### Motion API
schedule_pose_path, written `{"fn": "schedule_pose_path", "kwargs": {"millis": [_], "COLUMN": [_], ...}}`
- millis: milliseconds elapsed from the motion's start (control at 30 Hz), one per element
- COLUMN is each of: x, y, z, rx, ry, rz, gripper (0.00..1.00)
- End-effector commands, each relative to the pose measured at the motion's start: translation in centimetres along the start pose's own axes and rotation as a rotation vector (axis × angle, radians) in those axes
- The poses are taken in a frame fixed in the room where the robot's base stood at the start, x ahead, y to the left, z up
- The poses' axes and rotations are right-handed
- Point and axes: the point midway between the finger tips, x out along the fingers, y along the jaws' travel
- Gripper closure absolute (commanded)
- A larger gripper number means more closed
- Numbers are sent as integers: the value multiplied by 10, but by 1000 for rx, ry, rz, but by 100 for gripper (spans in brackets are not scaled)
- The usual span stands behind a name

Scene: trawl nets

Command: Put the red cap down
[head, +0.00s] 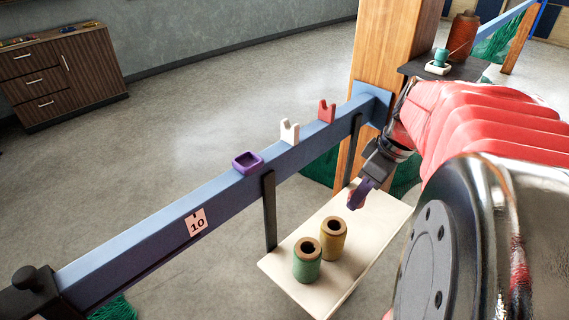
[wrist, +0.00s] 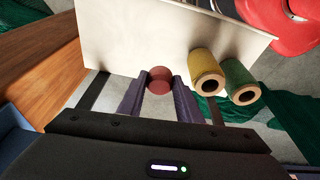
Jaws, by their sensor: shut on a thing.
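The red cap (wrist: 160,78) is a round, dull red piece between my gripper's purple fingertips in the wrist view. My gripper (wrist: 160,90) is shut on it. In the head view my gripper (head: 358,197) hangs beside the blue beam, above the far part of the pale shelf (head: 290,278). The cap is mostly hidden by the fingers there. In the wrist view the pale shelf (wrist: 120,35) lies behind the cap, and I cannot tell the gap between them.
A green spool (head: 307,268) and a yellow spool (head: 333,238) stand on the shelf. The blue beam (head: 150,230) carries a purple square holder (head: 247,162), a white notched block (head: 289,131) and a red notched block (head: 326,111). A wooden post (head: 385,50) rises behind. The shelf's far part looks clear.

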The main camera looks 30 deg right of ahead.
Motion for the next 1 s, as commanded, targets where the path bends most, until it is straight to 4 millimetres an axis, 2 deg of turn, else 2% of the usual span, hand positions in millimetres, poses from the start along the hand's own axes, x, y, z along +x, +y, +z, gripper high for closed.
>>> {"fn": "schedule_pose_path", "kwargs": {"millis": [167,433,833,1000], "x": [17,55,61,77], "y": [-1,0,0,-1], "z": [5,16,17,21], "rx": [1,0,0,1], "ry": [-1,-1,0,-1], "rz": [-4,-3,-1,-4], "gripper": [93,93,93,93]}}
